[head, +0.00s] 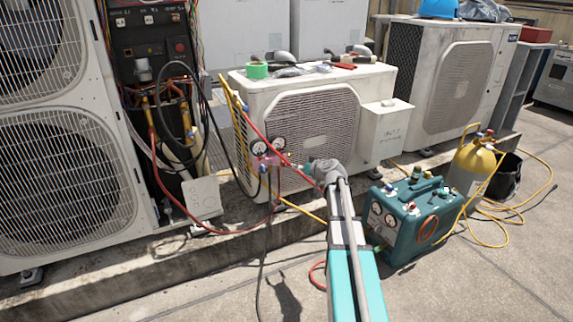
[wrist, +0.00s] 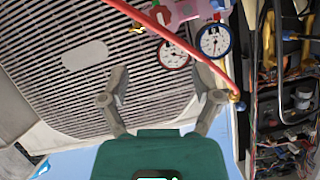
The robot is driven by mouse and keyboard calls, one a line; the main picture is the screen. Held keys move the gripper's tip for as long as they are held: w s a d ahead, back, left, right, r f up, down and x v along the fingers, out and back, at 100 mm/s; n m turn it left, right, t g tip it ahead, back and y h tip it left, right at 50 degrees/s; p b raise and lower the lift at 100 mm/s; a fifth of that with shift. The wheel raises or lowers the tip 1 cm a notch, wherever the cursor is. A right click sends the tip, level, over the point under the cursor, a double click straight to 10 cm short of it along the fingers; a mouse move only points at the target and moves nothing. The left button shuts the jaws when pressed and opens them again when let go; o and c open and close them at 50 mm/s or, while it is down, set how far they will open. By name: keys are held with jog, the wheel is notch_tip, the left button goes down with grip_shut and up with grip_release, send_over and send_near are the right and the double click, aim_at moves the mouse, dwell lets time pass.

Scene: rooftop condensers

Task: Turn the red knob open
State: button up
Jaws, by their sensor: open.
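A pink gauge manifold (head: 266,160) hangs in front of the middle condenser; it also shows at the top of the wrist view (wrist: 185,12). It carries a red-rimmed gauge (wrist: 174,54) and a blue-rimmed gauge (wrist: 214,40). A red hose (wrist: 205,59) crosses in front of the gauges. In the head view, my gripper (head: 322,170) is right of the manifold, partly hidden by my arm.
The middle condenser (head: 375,85) stands behind, with tools on top. An open panel with wiring (head: 150,45) is at left. A teal recovery machine (head: 412,225) and a yellow-topped cylinder (head: 474,158) stand at right. Hoses trail across the roof; the front right floor is clear.

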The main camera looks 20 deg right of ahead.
aim_at(287, 163)
jog(key=b+x, duration=0.4)
jog(key=x, duration=0.9)
jog(key=shift+w+b, duration=0.2)
jog(key=shift+b, duration=0.2)
jog(key=shift+a, duration=0.1)
grip_shut()
jog(key=shift+d, duration=0.25)
jog(key=shift+a, duration=0.1)
